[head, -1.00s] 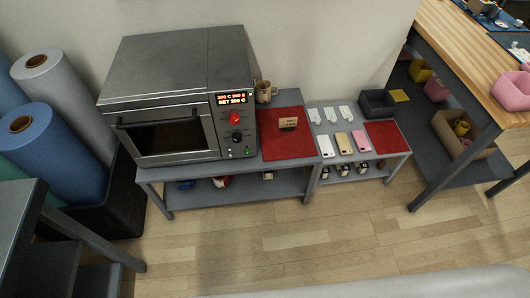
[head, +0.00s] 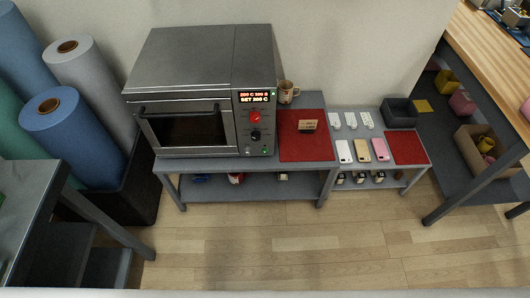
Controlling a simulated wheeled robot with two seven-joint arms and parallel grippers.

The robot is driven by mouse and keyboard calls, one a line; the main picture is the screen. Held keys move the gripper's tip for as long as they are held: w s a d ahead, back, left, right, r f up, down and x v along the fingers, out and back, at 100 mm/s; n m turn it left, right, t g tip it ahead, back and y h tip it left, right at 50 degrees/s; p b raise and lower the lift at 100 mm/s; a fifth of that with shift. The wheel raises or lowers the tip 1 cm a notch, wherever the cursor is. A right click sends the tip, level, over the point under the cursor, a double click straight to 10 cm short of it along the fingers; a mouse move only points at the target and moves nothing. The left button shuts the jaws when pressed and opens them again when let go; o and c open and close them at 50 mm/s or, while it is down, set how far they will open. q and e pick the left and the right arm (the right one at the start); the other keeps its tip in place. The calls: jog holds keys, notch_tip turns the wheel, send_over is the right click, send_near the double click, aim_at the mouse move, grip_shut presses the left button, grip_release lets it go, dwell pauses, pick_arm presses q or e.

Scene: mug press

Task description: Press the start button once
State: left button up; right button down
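A grey oven-like press (head: 195,95) stands on a low grey metal table, its front door with a dark window shut. Its control panel on the right of the front has a lit display (head: 255,97) with red and yellow text, a red knob or button (head: 255,118), a black dial (head: 256,135) and a small green button or light (head: 264,152) at the bottom. Another small light-coloured control sits left of the green one. Which of these is the start button I cannot read. Neither of my grippers is in view.
A patterned mug (head: 287,92) stands right of the press, behind a red mat (head: 293,150) with a small brown block (head: 308,125). A lower table holds phone cases (head: 362,150). Fabric rolls (head: 72,125) and a grey table (head: 30,205) are left. The wooden floor (head: 290,240) in front is clear.

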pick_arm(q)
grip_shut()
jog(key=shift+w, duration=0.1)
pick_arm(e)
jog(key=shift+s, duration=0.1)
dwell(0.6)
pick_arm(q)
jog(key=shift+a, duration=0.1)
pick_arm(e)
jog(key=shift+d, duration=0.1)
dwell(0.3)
